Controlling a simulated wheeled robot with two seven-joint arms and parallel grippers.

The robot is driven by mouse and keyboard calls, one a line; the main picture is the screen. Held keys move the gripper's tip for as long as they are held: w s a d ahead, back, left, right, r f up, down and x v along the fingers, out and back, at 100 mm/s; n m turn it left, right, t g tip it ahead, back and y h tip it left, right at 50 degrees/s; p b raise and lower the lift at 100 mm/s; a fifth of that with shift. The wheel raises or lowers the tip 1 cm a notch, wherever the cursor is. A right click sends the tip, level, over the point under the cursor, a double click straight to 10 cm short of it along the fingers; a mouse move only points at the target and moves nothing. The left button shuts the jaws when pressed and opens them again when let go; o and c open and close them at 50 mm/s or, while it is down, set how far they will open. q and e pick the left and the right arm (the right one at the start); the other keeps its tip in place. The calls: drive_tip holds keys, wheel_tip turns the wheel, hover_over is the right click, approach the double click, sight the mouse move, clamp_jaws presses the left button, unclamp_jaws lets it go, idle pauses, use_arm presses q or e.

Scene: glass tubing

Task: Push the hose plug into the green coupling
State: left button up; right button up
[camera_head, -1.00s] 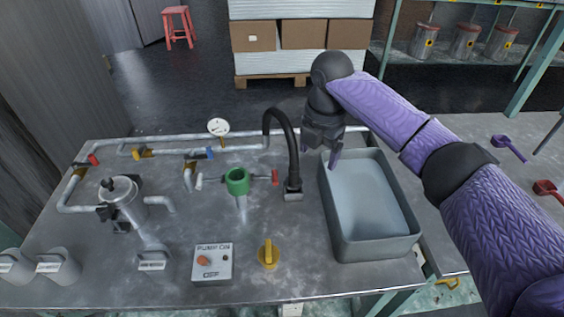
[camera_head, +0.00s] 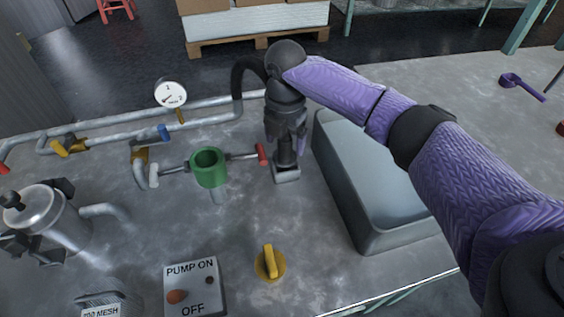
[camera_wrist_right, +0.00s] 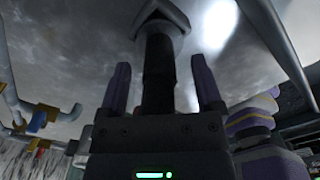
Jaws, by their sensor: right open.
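The green coupling (camera_head: 209,167) is a ring-shaped green cup on the bench, with its opening facing up. A thin rod with a red end is at its right side. The black hose (camera_head: 240,78) arches behind my right arm, and its lower part stands upright in a square grey base (camera_head: 286,174). My right gripper (camera_head: 289,143) is at this upright part, right of the coupling. In the right wrist view, the black hose (camera_wrist_right: 159,72) runs between the open purple fingers, with gaps on both sides. The plug end itself cannot be made out. My left gripper is out of view.
A grey tray (camera_head: 347,205) stands close to the right. A yellow knob (camera_head: 269,262) and a pump switch box (camera_head: 194,288) are in front. Pipes with a gauge (camera_head: 171,94) run behind, and a metal pot (camera_head: 45,217) is left. Bench between coupling and knob is clear.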

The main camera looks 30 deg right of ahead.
drive_tip(key=shift+f, duration=0.15)
clamp_jaws()
idle(0.9)
idle(0.4)
